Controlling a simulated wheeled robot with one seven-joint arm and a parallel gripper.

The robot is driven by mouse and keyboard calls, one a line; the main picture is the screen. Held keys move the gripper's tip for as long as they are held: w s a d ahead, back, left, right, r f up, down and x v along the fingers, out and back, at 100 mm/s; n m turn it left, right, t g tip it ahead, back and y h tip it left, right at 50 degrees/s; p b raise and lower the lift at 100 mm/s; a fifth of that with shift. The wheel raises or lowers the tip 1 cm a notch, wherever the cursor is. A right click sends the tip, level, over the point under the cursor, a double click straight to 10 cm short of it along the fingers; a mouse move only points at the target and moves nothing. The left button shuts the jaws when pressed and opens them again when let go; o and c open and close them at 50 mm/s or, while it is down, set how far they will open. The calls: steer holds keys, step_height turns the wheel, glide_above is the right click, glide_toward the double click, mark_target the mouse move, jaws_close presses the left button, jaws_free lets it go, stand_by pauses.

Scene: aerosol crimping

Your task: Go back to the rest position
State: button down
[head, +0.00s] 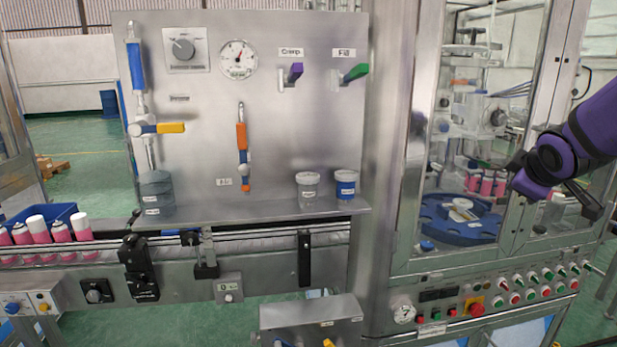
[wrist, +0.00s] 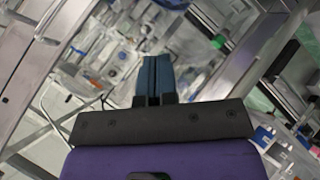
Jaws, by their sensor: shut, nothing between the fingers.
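My purple arm comes in from the right edge of the head view. My gripper (head: 592,200) is black and hangs in front of the right side of the machine's glazed cabinet, apart from the panel. In the wrist view my gripper (wrist: 155,78) shows two blue-grey fingers pressed together, with nothing between them. Its fingertips are hard to make out in the head view.
The steel panel (head: 205,100) carries a gauge, a dial and coloured valve handles. Pink cans (head: 60,232) line the conveyor at left. A blue turntable (head: 440,222) sits inside the cabinet, above a button row (head: 515,299).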

steer(key=s+a+r+m+g+y, duration=0.1)
steer(key=s+a+m+g+y, duration=0.1)
steer(key=s+a, duration=0.6)
steer(key=s+a+m+g+y, duration=0.2)
steer(key=s+a+m, duration=0.3)
steer(key=s, duration=0.8)
steer(key=a, duration=0.3)
steer(key=shift+a+r, duration=0.15)
steer(key=shift+r, duration=0.25)
